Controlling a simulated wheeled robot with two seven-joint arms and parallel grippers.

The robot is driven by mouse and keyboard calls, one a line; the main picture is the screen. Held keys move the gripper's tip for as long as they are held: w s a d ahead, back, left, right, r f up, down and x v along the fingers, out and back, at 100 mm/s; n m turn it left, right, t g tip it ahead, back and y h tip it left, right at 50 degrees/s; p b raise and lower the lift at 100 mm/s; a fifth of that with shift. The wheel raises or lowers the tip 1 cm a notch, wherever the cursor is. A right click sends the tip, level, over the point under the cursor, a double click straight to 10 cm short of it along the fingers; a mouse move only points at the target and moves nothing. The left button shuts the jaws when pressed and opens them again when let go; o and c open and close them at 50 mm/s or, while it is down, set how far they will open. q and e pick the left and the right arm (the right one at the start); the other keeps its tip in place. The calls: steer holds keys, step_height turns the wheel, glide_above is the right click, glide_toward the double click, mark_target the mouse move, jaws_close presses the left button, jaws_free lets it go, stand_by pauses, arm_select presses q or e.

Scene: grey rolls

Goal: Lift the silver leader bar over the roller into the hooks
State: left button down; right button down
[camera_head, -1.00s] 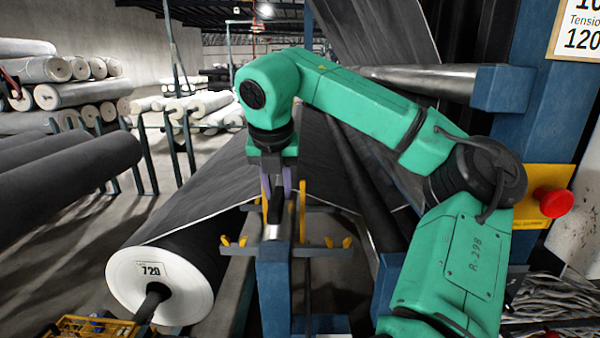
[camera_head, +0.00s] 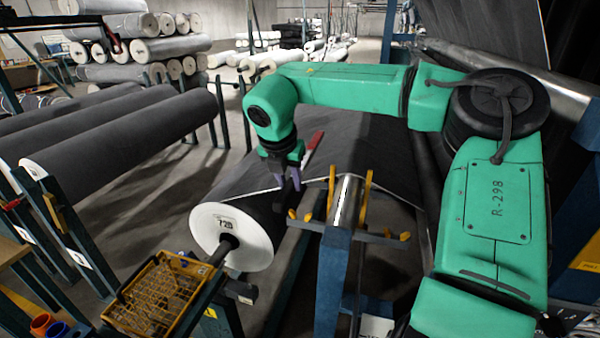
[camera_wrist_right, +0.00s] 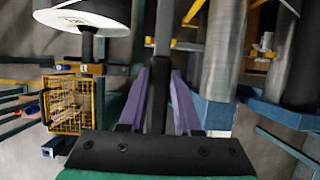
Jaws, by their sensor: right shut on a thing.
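My right gripper (camera_head: 289,184) is at the front edge of the dark fabric (camera_head: 375,150), left of the silver roller (camera_head: 347,203). Its purple fingers are shut on a narrow grey piece that runs between them in the right wrist view (camera_wrist_right: 161,74). I take this piece to be the leader bar, though the fingers mostly hide it. A thin pale line follows the fabric edge on both sides of the gripper. Yellow hooks (camera_head: 402,237) stand on a crossbar by the roller, with upright yellow posts (camera_head: 366,196) beside it. My left gripper is out of view.
A fabric roll with a white end (camera_head: 218,250) lies left of the roller stand (camera_head: 332,278). A yellow wire basket (camera_head: 165,298) is at the front left. Dark rolls (camera_head: 130,140) rest on racks farther left. A red-handled object (camera_head: 314,141) shows behind the gripper.

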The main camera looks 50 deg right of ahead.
mark_target(281, 199)
step_height(281, 199, down, 15)
steer(key=b, duration=0.9)
steer(key=shift+d+r, duration=0.15)
steer(key=shift+r, duration=0.05)
steer(key=c, duration=0.5)
jaws_free()
steer(key=shift+s, duration=0.1)
steer(key=b+v, duration=0.1)
steer(key=v, duration=1.3)
steer(key=shift+s+a+r, duration=0.1)
steer(key=shift+a+r, duration=0.1)
steer(key=shift+r, duration=0.1)
